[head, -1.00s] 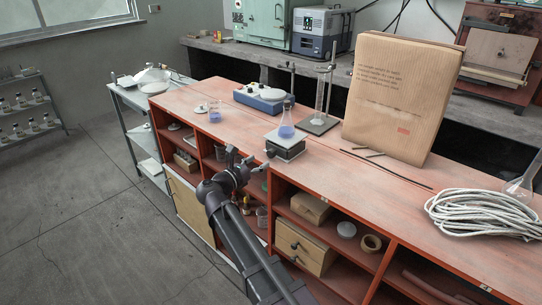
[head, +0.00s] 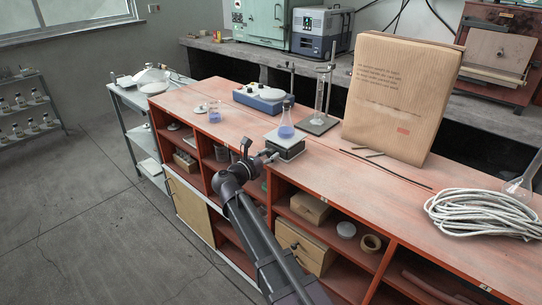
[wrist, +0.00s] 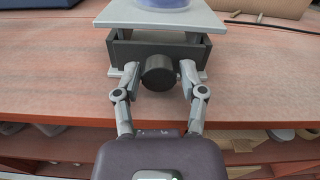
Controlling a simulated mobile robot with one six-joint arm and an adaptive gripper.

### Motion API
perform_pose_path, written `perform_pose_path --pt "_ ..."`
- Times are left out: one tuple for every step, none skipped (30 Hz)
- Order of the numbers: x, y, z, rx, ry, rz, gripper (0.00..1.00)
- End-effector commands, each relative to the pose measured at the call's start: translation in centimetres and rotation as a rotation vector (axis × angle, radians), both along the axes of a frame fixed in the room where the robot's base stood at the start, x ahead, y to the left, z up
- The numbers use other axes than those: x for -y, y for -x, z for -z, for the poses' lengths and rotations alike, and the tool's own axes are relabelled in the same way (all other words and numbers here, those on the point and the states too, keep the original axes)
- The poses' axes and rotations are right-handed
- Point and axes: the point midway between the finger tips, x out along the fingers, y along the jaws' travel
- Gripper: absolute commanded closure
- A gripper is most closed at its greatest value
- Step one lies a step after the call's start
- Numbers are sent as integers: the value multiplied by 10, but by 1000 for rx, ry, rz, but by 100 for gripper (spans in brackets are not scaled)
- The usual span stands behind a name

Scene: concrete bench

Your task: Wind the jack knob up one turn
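The lab jack (head: 285,146) stands near the bench's front edge, with a flask of blue liquid (head: 285,122) on its light top plate. In the wrist view the jack (wrist: 195,53) is straight ahead, and its round black knob (wrist: 159,72) sticks out from the front toward me. My gripper (wrist: 157,88) is open, one finger on each side of the knob with gaps visible on both sides. The head view also shows my gripper (head: 269,156) close to the jack's front.
A blue stirrer (head: 262,98), a glass beaker (head: 214,112) and a stand with a tall cylinder (head: 320,95) are on the bench around the jack. Open shelves lie below the bench edge.

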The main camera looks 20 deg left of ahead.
Motion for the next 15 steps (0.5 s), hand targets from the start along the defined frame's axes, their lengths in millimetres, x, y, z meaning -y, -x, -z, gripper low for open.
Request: perform_pose_path --pt "0 0 0 0 0 0 77" --pt "0 0 0 0 0 0 86" --pt "0 0 0 0 0 0 98" --pt "0 0 0 0 0 0 100" --pt "0 0 0 0 0 1 100" --pt "12 2 0 0 0 3 100" --pt "7 1 0 0 0 2 100" --pt "5 1 0 1 -1 3 100" --pt "3 1 0 0 -2 4 100" --pt "3 1 0 1 -3 4 100" --pt "2 1 0 1 -5 4 100" --pt "1 2 0 2 -7 4 100" --pt "1 2 0 3 -9 4 100" --pt "1 2 0 4 -11 4 100" --pt "1 2 0 6 -17 4 100"
